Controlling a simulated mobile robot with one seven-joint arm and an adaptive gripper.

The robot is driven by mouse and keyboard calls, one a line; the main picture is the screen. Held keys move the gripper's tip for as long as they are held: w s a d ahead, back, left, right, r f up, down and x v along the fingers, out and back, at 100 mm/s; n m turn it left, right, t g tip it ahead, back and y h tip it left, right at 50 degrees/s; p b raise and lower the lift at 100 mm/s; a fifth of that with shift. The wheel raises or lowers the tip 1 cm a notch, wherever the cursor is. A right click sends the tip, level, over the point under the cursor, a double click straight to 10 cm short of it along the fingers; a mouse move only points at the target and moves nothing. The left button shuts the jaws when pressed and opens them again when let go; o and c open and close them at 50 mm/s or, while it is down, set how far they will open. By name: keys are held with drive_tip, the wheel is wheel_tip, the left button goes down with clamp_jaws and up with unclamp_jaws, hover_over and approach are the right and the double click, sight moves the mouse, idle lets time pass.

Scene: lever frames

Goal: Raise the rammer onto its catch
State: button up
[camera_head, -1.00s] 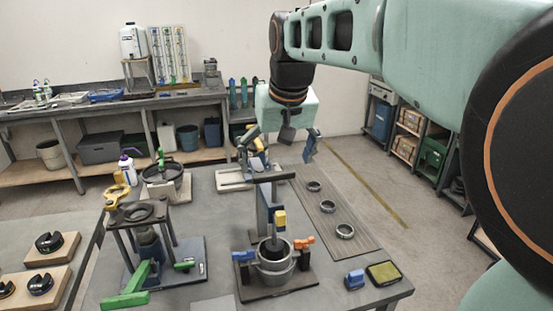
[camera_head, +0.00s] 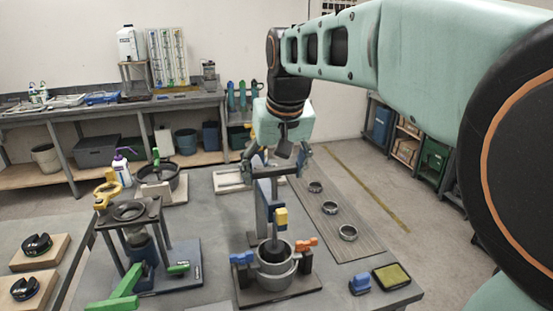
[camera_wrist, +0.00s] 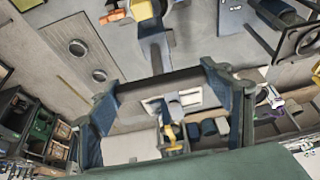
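The rammer stands on its dark base plate (camera_head: 290,292) at the middle of the bench in the head view. It has a dark rod (camera_head: 274,226) going down into a round grey pot (camera_head: 272,265), a blue-grey column, a yellow block (camera_head: 281,217) and a dark crossbar handle (camera_head: 275,171) on top. My gripper (camera_head: 275,164) is just over the crossbar, its fingers apart near the bar's two ends. In the wrist view the crossbar (camera_wrist: 160,87) spans the gap between my fingertips. I cannot tell whether they touch it.
A second stand with green levers (camera_head: 118,295) is to the left. Several metal rings (camera_head: 331,208) lie on the grooved board to the right. A blue block (camera_head: 360,285) and a yellow-topped pad (camera_head: 391,277) lie at the front right.

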drive_tip(key=c, duration=1)
drive_tip(key=shift+o, duration=0.2)
wheel_tip(320, 180, up, 9)
drive_tip(key=p, duration=0.6)
drive_tip(key=shift+w, duration=0.15)
drive_tip(key=o, duration=1.4)
drive_tip(key=shift+o, duration=1.4)
drive_tip(key=shift+f, duration=0.15)
